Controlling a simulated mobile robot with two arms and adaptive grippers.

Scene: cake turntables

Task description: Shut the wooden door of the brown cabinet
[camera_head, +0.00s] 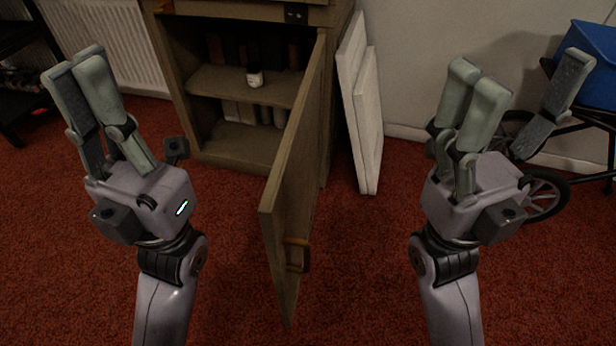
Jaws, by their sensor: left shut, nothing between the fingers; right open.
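The brown cabinet (186,84) stands at the upper middle with its front open, showing shelves inside. My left gripper (82,62) is shut and empty, to the left of the cabinet and apart from the door. My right gripper (520,84) is open and empty, to the right of the door and of the white panels, apart from both.
White panels (366,115) lean on the wall right of the cabinet. A radiator (105,40) is at upper left. A blue box (589,50) and a wheeled frame (546,194) are at right. Red carpet (355,270) is clear around the door.

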